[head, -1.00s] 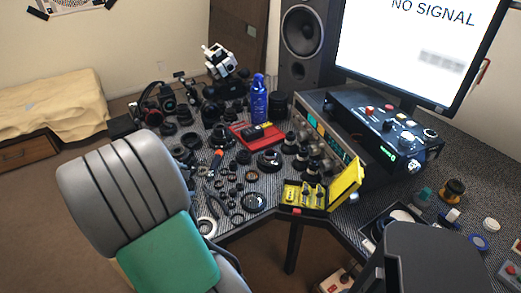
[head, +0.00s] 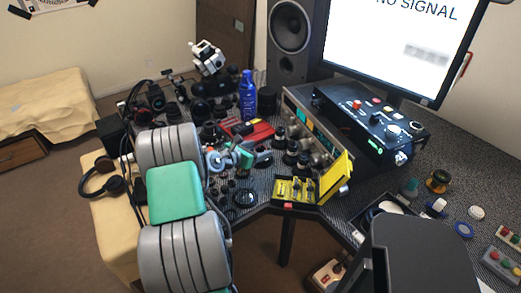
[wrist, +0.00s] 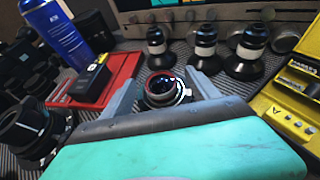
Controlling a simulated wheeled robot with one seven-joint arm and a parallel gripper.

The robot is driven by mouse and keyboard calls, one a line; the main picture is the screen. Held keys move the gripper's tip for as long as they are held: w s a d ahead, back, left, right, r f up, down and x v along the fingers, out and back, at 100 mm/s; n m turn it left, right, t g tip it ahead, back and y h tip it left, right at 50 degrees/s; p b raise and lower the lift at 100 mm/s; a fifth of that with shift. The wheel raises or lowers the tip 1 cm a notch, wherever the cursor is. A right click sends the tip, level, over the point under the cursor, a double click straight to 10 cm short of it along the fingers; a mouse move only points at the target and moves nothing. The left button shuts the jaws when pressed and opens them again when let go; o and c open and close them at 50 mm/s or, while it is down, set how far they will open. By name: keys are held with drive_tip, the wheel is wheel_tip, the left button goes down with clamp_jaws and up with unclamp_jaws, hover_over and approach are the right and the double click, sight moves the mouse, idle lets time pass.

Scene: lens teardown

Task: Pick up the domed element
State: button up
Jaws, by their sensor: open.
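The domed element, a dark round lens piece with a glassy top, a reddish ring and a silver rim, lies on the dark mat in the wrist view (wrist: 163,88). In the head view it (head: 264,159) is partly hidden by my gripper. My gripper (wrist: 166,84) is open, and its two grey fingers stand on either side of the element in the wrist view. I cannot tell whether they touch it. In the head view my gripper (head: 247,156) reaches in from the left, low over the table among the lens parts.
A red tray (wrist: 92,88) with a black-and-yellow box and a blue bottle (wrist: 58,31) stand left of the element. Several lens barrels (wrist: 247,55) stand behind it. A yellow open case (wrist: 285,115) is on the right. A large black lens part (wrist: 30,130) sits close at left.

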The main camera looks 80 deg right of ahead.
drive_tip(key=c, duration=1.5)
drive_tip(key=shift+o, duration=0.2)
drive_tip(key=shift+r, duration=0.15)
